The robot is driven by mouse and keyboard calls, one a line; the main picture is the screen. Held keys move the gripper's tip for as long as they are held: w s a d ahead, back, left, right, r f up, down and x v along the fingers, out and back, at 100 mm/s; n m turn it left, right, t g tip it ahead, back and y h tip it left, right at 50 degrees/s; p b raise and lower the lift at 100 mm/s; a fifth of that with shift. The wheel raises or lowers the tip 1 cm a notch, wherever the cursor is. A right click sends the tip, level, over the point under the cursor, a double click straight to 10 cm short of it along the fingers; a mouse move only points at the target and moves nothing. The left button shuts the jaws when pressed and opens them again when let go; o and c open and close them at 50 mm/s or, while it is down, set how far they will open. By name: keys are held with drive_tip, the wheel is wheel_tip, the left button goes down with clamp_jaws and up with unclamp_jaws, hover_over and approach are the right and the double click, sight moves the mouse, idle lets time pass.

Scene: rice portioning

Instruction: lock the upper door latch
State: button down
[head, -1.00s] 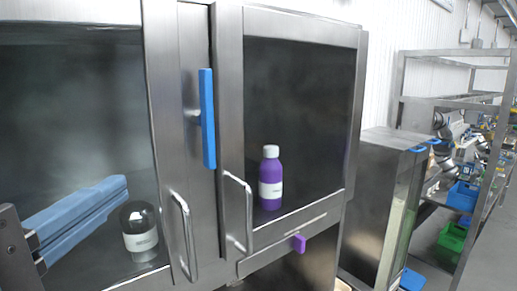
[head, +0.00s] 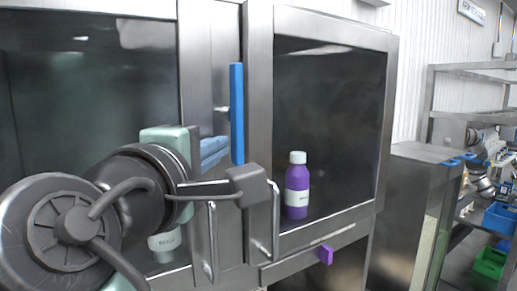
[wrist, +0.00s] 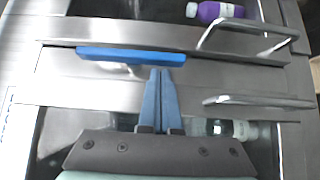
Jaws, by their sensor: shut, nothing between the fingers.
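The upper door latch is a blue bar (head: 237,113), standing upright at the seam between the two cabinet doors, above the door handles. In the wrist view the blue latch (wrist: 110,53) lies sideways across the picture. My gripper (head: 214,146) is just left of the latch in the head view, partly hidden by my wrist. In the wrist view my gripper (wrist: 160,74) has its two blue fingers together, empty, with the tips close to one end part of the latch. I cannot tell whether they touch it.
Two metal door handles, left (head: 211,240) and right (head: 275,220), stick out below the latch. A purple bottle (head: 297,190) stands behind the right door's glass. A metal cabinet (head: 415,205) and a shelf rack (head: 475,69) stand farther right.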

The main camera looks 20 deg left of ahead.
drive_tip(key=shift+w+d, duration=0.1)
drive_tip(key=shift+w, duration=0.1)
idle(0.3)
drive_tip(key=shift+d+f+n+t+b, duration=0.1)
drive_tip(key=shift+f+n+t+b, duration=0.1)
drive_tip(key=shift+n+t+b, duration=0.65)
